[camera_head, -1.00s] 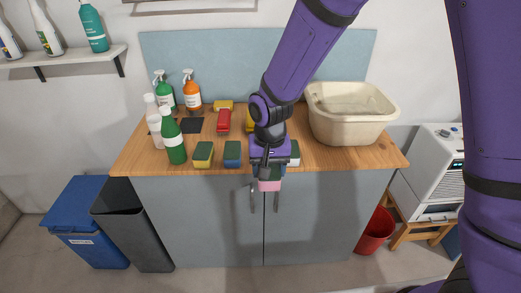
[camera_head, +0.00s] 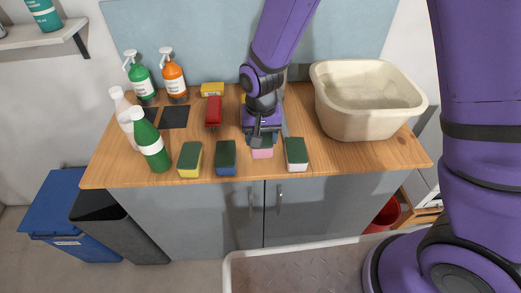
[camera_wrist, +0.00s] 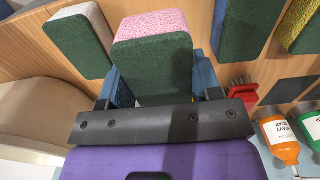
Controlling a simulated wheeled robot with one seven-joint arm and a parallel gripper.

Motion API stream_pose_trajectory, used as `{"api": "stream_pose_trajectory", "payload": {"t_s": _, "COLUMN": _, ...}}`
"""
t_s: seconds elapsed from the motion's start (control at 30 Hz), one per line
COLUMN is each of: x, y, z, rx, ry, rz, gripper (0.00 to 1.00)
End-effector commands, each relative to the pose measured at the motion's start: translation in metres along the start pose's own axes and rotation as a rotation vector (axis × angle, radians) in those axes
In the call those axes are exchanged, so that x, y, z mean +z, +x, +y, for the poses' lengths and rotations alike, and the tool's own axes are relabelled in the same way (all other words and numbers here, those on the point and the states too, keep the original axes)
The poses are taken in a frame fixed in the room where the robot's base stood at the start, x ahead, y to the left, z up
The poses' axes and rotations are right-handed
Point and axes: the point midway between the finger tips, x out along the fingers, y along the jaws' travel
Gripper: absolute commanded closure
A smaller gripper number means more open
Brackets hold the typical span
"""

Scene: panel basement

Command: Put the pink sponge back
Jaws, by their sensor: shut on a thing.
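The pink sponge (camera_head: 262,152) has a dark green scouring side. My gripper (camera_head: 261,140) is shut on it over the wooden counter, between the blue sponge and the white sponge. In the wrist view the pink sponge (camera_wrist: 152,60) sits between the fingers of my gripper (camera_wrist: 155,85), with its pink face and green pad showing. Whether its underside touches the counter I cannot tell.
In a front row stand a yellow sponge (camera_head: 190,160), a blue sponge (camera_head: 226,158) and a white sponge (camera_head: 296,154). A red brush (camera_head: 213,112) lies behind. A beige basin (camera_head: 368,100) stands right; bottles, including a green one (camera_head: 150,142), stand left.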

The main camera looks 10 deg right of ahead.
Motion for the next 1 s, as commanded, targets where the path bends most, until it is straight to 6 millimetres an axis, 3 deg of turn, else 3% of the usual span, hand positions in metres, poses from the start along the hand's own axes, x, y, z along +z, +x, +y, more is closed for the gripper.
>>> {"api": "stream_pose_trajectory", "payload": {"t_s": 0.6, "x": 0.000, "y": 0.060, "z": 0.000, "rx": 0.000, "ry": 0.000, "rz": 0.000, "gripper": 0.64}}
{"api": "stream_pose_trajectory", "payload": {"t_s": 0.97, "x": 0.000, "y": 0.064, "z": 0.000, "rx": -0.001, "ry": 0.000, "rz": 0.001, "gripper": 0.64}}
{"api": "stream_pose_trajectory", "payload": {"t_s": 1.0, "x": 0.000, "y": 0.064, "z": 0.000, "rx": -0.001, "ry": 0.000, "rz": 0.001, "gripper": 0.40}}
